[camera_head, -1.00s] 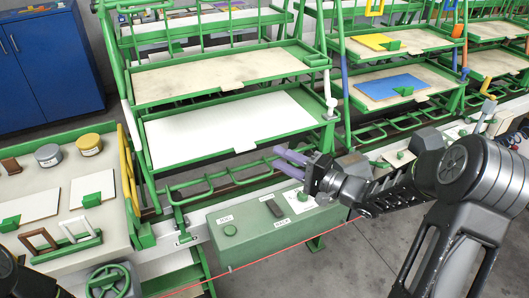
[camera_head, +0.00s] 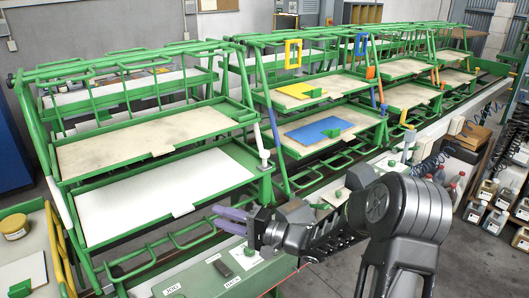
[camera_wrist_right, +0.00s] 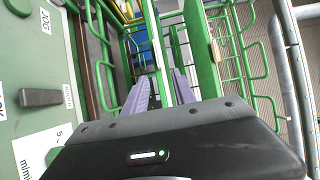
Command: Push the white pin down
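A white pin (camera_head: 262,146) stands upright at the right front post of the nearest green rack, beside the lower white shelf. Another white rod-like part (camera_head: 58,203) shows at that rack's left front corner. My right gripper (camera_head: 216,217) is below and left of the pin in the head view, in front of the rack and apart from the pin. Its two purple fingers are spread, with nothing between them. They also show in the right wrist view (camera_wrist_right: 162,76), pointing toward green rack bars. I cannot make out the pin there. My left gripper is not in view.
A green control box (camera_head: 205,278) with a dark lever lies below my right gripper. The rack's lower shelf (camera_head: 150,195) has a white surface. A green rail (camera_head: 165,245) runs along the rack's front. Further racks stand behind, with bottles on the floor at right.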

